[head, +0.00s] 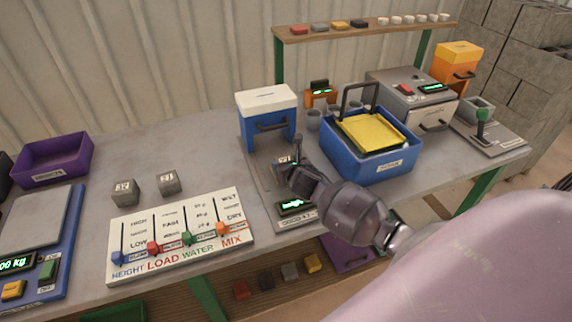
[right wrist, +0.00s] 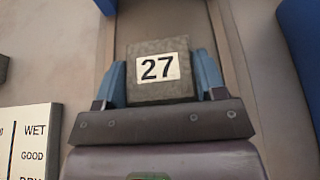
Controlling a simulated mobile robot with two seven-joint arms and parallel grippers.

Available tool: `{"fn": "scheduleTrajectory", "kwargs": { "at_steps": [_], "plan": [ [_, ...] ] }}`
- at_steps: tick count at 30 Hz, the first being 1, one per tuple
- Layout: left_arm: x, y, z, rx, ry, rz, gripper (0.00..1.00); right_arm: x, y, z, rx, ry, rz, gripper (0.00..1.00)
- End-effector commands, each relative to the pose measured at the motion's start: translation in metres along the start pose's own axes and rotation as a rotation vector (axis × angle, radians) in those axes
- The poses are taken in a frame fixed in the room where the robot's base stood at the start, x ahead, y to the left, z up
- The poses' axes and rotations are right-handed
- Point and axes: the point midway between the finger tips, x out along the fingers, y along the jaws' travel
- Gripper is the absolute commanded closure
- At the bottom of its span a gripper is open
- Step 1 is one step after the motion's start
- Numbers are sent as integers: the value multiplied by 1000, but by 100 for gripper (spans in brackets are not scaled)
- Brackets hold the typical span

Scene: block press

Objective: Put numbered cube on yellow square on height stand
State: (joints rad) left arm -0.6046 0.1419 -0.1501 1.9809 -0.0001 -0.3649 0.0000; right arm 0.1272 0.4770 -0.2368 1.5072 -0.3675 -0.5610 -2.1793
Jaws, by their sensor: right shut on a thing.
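A grey cube numbered 27 (right wrist: 160,68) sits between the two blue fingers of my right gripper (right wrist: 166,80), which is shut on it. In the head view my right gripper (head: 286,164) is over the grey plate of a stand (head: 264,178) with a green display, in front of the blue and white box. The gripper mostly hides the cube there. I cannot tell whether the cube touches the plate. The yellow square cannot be made out. My left gripper is not in view.
Two other grey numbered cubes (head: 125,190) (head: 169,181) stand behind the white slider board (head: 180,235). A blue crate (head: 385,160) with a yellow tray is to the right. A scale (head: 40,225) is at left.

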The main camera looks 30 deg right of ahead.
Motion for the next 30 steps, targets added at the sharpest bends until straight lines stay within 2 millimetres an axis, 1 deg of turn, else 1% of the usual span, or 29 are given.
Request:
{"fn": "scheduleTrajectory", "kwargs": {
  "at_steps": [3,4,8,9,17,20,23,30],
  "plan": [
    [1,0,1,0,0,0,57,1,0,-1,-1,-2,1,73],
    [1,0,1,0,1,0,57,1,0,-2,0,0,0,33],
    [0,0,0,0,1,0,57,1,0,-2,0,0,0,13],
    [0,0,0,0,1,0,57,1,0,-2,0,0,0,11],
    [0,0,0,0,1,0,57,0,0,-1,0,0,0,11],
    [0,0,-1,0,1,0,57,-3,0,0,0,1,-1,11],
    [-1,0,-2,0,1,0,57,-12,-1,0,-1,1,0,11],
    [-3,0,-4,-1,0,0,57,-50,0,0,-2,0,0,11]
  ]
}}
